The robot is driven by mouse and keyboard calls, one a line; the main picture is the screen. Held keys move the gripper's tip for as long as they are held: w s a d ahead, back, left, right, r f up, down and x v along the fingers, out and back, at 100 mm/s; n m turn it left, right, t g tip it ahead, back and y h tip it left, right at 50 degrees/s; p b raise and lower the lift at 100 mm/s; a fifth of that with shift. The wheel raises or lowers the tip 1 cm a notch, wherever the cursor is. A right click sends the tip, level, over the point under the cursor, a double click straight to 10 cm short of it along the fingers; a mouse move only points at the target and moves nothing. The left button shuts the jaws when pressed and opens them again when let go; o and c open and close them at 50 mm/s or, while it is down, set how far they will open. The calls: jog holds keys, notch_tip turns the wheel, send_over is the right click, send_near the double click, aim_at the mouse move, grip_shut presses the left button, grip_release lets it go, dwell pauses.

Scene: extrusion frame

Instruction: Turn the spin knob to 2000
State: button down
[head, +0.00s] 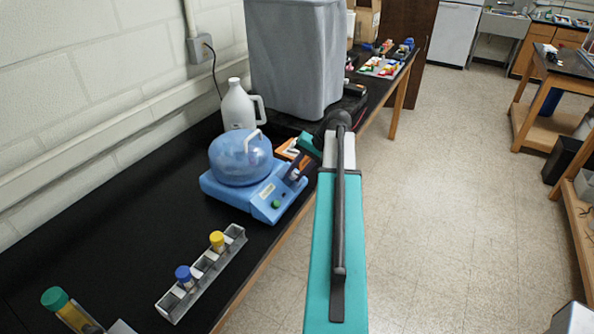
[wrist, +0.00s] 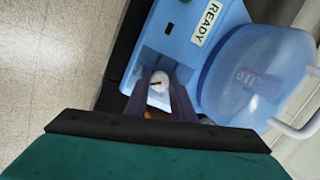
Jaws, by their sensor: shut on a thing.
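The spin knob (wrist: 159,82) is a small white round knob with a dark pointer line, on the front panel of the blue centrifuge (head: 232,199). In the wrist view my gripper (wrist: 160,90) has its two dark fingers on either side of the knob, shut on it. In the head view the gripper (head: 297,172) is at the right end of the centrifuge's panel, and the knob is largely hidden there by the fingers. The number scale around the knob cannot be read. A READY label (wrist: 209,22) is on the panel beside the clear domed lid (wrist: 262,75).
A tube rack (head: 203,272) with a blue-capped and a yellow-capped tube stands in front of the centrifuge. A white jug (head: 238,106) and a large grey bin (head: 297,60) stand behind it. A green-capped tube (head: 68,308) is at front left. Open floor lies to the right.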

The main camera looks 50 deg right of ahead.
jog(key=m+t+p, duration=0.1)
jog(key=m, duration=0.5)
dwell(0.4)
jog(key=c, duration=1.5)
grip_release()
jog(key=shift+s+d+r, duration=0.1)
jog(key=shift+s, duration=0.05)
jog(key=shift+b+v, duration=0.3)
jog(key=shift+v, duration=0.6)
jog(key=shift+b+v, duration=1.7)
jog(key=shift+v, duration=4.15)
jog(key=shift+s+d, duration=0.1)
jog(key=shift+d, duration=0.1)
